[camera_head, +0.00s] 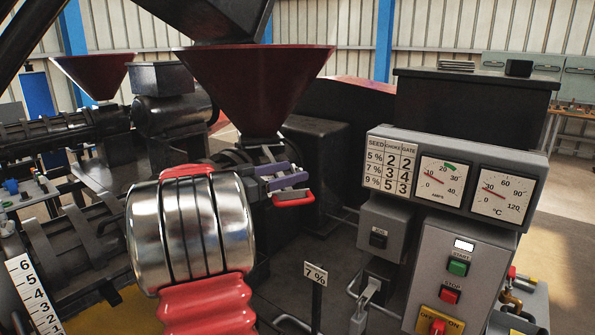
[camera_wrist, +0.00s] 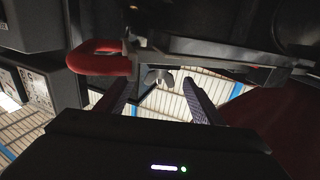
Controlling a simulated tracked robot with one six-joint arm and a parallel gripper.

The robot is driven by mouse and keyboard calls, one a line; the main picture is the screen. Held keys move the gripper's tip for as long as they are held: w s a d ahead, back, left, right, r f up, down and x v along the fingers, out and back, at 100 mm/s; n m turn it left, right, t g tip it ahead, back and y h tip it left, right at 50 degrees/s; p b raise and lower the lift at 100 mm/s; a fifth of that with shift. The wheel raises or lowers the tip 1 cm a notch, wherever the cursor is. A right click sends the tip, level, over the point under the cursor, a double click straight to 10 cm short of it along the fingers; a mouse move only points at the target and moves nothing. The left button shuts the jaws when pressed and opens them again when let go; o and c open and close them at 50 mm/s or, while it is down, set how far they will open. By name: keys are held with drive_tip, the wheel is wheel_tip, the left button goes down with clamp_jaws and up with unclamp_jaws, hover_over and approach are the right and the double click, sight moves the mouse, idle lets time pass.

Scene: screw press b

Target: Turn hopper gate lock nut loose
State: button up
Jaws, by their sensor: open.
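The lock nut, a small grey wing nut (camera_wrist: 160,77), shows in the wrist view under the dark gate plate (camera_wrist: 215,50), between and just beyond my fingertips. My gripper (camera_wrist: 158,84) is open, one finger on each side of the nut in the picture; I see no clear contact. A red gate handle (camera_wrist: 98,58) is left of the nut. In the head view my gripper's purple fingers (camera_head: 304,174) are below the red hopper (camera_head: 258,85), just above the red handle (camera_head: 294,198). The nut cannot be made out there.
A grey control panel (camera_head: 465,200) with gauges and buttons stands at right. A "7 %" sign (camera_head: 316,275) stands in front of the press. A second red hopper (camera_head: 95,75) is at back left. Dark machine parts lie close around my gripper.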

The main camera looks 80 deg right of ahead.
sight(295, 170)
drive_tip(key=shift+x, duration=1.65)
drive_tip(key=shift+c, duration=0.6)
drive_tip(key=shift+a, duration=0.1)
drive_tip(key=c, duration=0.9)
